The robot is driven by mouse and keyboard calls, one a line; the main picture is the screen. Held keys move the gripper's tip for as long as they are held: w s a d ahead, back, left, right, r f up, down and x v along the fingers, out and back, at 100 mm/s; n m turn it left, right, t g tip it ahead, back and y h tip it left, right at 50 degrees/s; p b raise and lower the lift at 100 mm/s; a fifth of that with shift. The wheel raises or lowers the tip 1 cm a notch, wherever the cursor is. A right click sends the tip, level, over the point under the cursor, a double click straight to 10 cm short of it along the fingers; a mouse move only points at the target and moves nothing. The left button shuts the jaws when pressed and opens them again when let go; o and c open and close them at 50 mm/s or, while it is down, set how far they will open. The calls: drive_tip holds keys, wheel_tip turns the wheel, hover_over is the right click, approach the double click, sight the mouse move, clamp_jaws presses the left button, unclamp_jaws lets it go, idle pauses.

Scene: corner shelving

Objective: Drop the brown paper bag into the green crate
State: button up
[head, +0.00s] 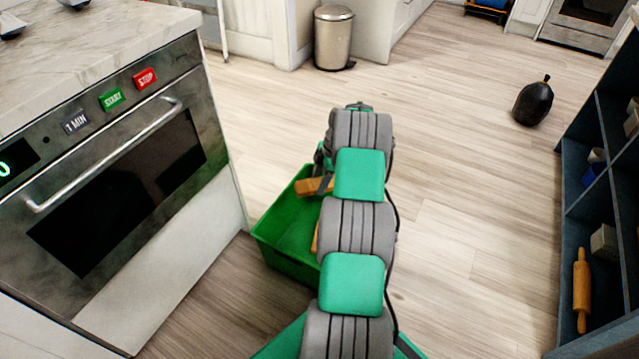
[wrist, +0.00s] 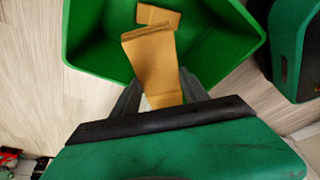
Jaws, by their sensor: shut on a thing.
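The brown paper bag (wrist: 152,58) is between the two dark fingers of my gripper (wrist: 159,82) in the wrist view. My gripper is shut on its near end, and the bag extends over the opening of the green crate (wrist: 88,42). In the head view, the bag (head: 314,186) shows left of my arm, above the far part of the crate (head: 285,258). My arm hides the crate's right side and most of my gripper. I cannot tell whether the bag touches the crate.
Another tan piece (wrist: 158,15) shows inside the crate. An oven (head: 125,165) stands close on the left. A shelf unit (head: 565,240) with a rolling pin (head: 582,290) is at right.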

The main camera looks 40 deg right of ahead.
wheel_tip(320, 180, down, 5)
drive_tip(key=shift+f+b, duration=0.1)
drive_tip(key=shift+b, duration=0.9)
drive_tip(key=o, duration=1.4)
drive_tip(key=shift+o, duration=0.2)
drive_tip(key=p+v, duration=0.2)
drive_tip(key=v, duration=0.5)
drive_tip(key=shift+r+p, duration=0.35)
drive_tip(key=shift+r, duration=0.05)
